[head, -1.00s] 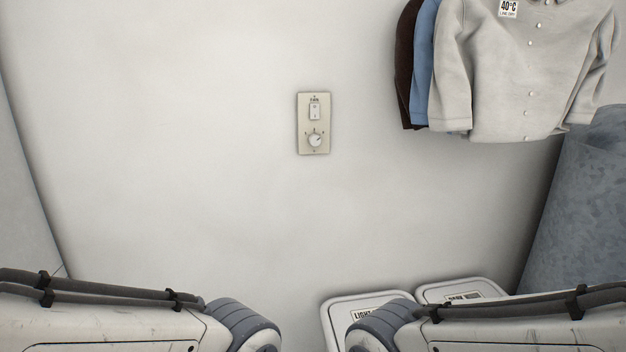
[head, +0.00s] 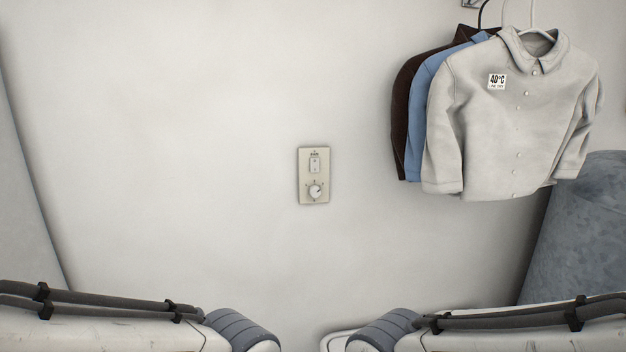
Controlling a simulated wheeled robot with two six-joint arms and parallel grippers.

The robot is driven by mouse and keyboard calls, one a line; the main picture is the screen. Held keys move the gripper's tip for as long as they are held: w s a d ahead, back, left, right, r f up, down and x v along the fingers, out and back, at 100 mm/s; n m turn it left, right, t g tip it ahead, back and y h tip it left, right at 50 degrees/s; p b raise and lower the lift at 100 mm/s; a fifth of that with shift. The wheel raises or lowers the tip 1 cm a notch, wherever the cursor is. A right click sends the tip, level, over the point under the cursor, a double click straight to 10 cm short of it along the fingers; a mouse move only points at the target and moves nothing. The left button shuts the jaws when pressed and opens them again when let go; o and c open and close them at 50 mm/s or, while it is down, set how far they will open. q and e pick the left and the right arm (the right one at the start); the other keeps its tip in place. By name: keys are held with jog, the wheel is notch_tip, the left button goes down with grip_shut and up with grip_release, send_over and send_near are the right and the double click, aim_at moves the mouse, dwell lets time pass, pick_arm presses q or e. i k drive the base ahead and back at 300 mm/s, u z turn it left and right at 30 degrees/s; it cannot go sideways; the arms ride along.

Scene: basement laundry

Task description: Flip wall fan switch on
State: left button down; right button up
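The fan switch plate (head: 314,195) is a beige upright plate on the white wall, near the middle of the head view. It carries a small rocker switch (head: 314,166) at the top and a round dial (head: 315,191) below it. The rocker is too small to tell which way it is set. Both my arms show only their upper parts at the bottom of the view, well below the plate. Neither gripper is in view.
Several shirts hang right of the plate, with a grey-white shirt (head: 510,120) in front, tagged 40°C. A grey rounded object (head: 582,230) stands at the right. The wall around the plate is clear.

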aim_at(314, 162)
jog(key=u, duration=0.5)
jog(key=k, duration=0.6)
jog(key=u, duration=0.85)
jog(key=i, duration=0.7)
jog(key=z, duration=0.7)
jog(key=i, duration=0.4)
jog(key=z, duration=0.4)
